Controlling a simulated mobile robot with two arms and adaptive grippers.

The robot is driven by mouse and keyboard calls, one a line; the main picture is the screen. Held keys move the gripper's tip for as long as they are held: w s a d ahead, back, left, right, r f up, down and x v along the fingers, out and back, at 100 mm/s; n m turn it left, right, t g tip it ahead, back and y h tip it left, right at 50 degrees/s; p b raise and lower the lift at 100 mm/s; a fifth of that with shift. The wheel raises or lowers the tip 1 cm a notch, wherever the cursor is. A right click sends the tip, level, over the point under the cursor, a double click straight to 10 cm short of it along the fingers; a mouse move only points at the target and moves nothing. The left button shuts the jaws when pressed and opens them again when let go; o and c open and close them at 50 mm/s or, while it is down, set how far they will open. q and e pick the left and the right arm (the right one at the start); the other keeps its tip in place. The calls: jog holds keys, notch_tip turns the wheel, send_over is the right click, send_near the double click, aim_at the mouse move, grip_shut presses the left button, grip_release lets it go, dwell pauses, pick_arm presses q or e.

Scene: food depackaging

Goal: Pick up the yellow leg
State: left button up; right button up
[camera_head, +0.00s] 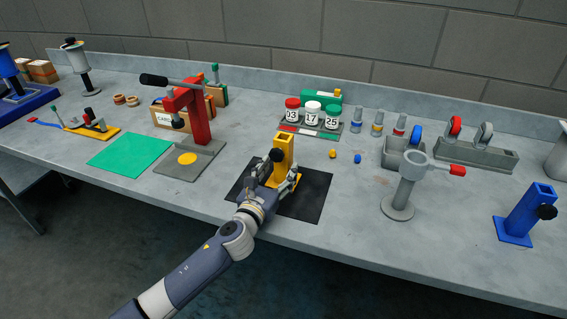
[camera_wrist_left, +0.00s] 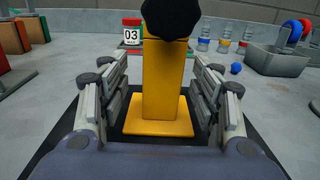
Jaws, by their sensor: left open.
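The yellow leg (camera_head: 284,150) stands upright on the black mat (camera_head: 306,198) near the front edge of the bench. It is a square yellow post on a flat yellow base, with a black knob on its near side. My left gripper (camera_head: 284,185) is open at the leg, low down. In the left wrist view the yellow leg (camera_wrist_left: 165,85) stands between the two fingers of my left gripper (camera_wrist_left: 162,100), with a visible gap on each side. The black knob (camera_wrist_left: 171,15) is at the top of that view. My right gripper is not in view.
A red press (camera_head: 196,115) stands to the left beside a green mat (camera_head: 130,150). Lidded jars (camera_head: 312,112) stand behind the leg. A grey stand (camera_head: 402,190) and a blue leg (camera_head: 526,215) are to the right. Small yellow and blue pieces (camera_head: 333,153) lie between.

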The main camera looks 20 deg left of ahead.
aim_at(281, 166)
pick_arm(q)
jog(key=w, duration=0.3)
jog(key=shift+w+d+r, duration=0.1)
jog(key=shift+d+r, duration=0.1)
jog(key=shift+d, duration=0.05)
jog(key=shift+w, duration=0.2)
jog(key=shift+c, duration=0.5)
grip_shut()
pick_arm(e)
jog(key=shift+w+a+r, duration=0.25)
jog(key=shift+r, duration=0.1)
pick_arm(q)
jog(key=shift+r, duration=0.15)
